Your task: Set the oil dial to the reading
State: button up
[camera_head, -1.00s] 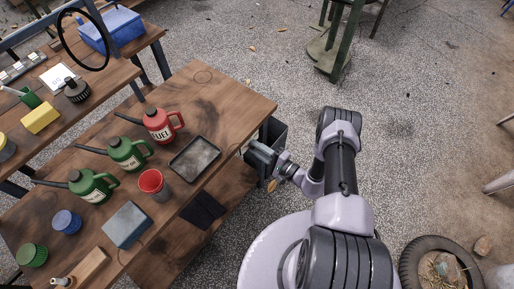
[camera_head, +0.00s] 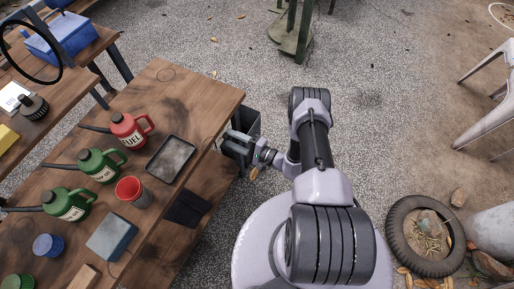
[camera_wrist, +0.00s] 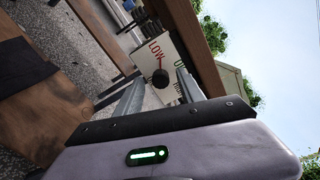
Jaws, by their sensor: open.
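The oil dial is a pale plate (camera_wrist: 179,58) with a round dark knob (camera_wrist: 160,78) in the wrist view. A thin red mark runs from the knob towards "LOW". My gripper (camera_wrist: 158,92) is open, with one finger on each side of the knob in the picture; I cannot tell whether they touch it. In the head view my gripper (camera_head: 237,143) is at the workbench's right end, and the dial face is hidden.
The workbench (camera_head: 170,88) holds a red fuel can (camera_head: 128,130), green cans (camera_head: 100,165), a dark tray (camera_head: 171,158) and a red cup (camera_head: 132,192). A white card (camera_head: 13,97) lies on the left table, its writing unreadable. A tyre (camera_head: 397,222) lies right of my base.

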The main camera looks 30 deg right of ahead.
jog(key=p+v, duration=0.2)
jog(key=v, duration=1.5)
jog(key=shift+w+r, duration=0.1)
jog(key=shift+r, duration=0.1)
jog(key=w+r+n+g+y, duration=0.2)
jog(key=r+n+g, duration=0.15)
jog(key=r, duration=0.25)
jog(key=w+r+n+g+y, duration=0.1)
jog(key=w+r+n+g, duration=0.2)
jog(key=r, duration=0.4)
jog(key=s+a+r+n+g+h+b, duration=0.15)
jog(key=a+r+g, duration=0.25)
jog(key=r, duration=0.4)
jog(key=a+r+n+g+h, duration=0.1)
jog(key=a+r+g+h, duration=0.3)
jog(key=r, duration=0.4)
jog(key=s+a+r+t+h+b, duration=0.1)
jog(key=s+a+r+t+h, duration=0.1)
jog(key=s+r, duration=0.4)
jog(key=s+a+r+n+t+h, duration=0.1)
jog(key=s+a+r+t+h, duration=0.2)
jog(key=s+r, duration=0.4)
jog(key=shift+s+a+r+t+h+b, duration=0.2)
jog(key=shift+a+r+t+h+b, duration=0.3)
jog(key=shift+a, duration=0.7)
